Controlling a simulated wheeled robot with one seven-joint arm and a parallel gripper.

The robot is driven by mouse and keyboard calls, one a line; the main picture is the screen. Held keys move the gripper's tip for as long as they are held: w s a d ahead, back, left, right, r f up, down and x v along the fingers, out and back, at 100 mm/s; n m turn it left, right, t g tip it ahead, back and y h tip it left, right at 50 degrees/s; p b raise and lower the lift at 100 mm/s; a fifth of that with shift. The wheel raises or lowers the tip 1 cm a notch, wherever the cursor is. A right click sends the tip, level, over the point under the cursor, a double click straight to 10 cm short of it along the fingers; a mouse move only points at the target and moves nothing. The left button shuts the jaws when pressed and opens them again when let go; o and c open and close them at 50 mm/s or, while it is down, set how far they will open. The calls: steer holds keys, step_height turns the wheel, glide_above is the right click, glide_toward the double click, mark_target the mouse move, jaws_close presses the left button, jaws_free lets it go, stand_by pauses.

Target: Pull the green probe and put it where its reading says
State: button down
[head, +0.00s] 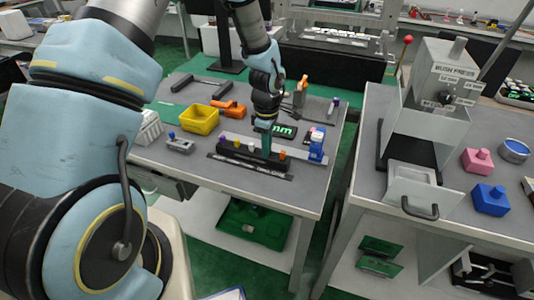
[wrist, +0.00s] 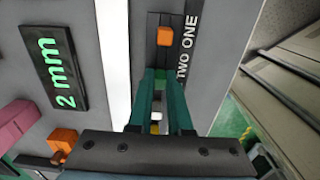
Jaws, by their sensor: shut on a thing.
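My gripper (head: 267,150) reaches down over the black rack (head: 232,153) in the head view. In the wrist view its teal fingers (wrist: 161,76) are shut on the green probe, mostly hidden between them and close to their own colour. I cannot tell whether the probe's lower end is in the rack. An orange probe (head: 283,155) stands right of the gripper and shows ahead of the fingers in the wrist view (wrist: 165,36). The display (wrist: 58,72) reads 2 mm. The label strip (wrist: 187,50) shows TWO and ONE.
A blue device (head: 317,146) stands at the rack's right end. A yellow bin (head: 200,119), orange tools (head: 231,109) and a grey block with a blue knob (head: 180,144) lie left. The bush press (head: 430,110) is on the right bench, across a gap.

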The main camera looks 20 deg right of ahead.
steer(key=shift+r+p, duration=0.45)
steer(key=shift+r, duration=0.3)
stand_by(1.0)
steer(key=shift+r+p, duration=1.2)
steer(key=shift+r, duration=0.75)
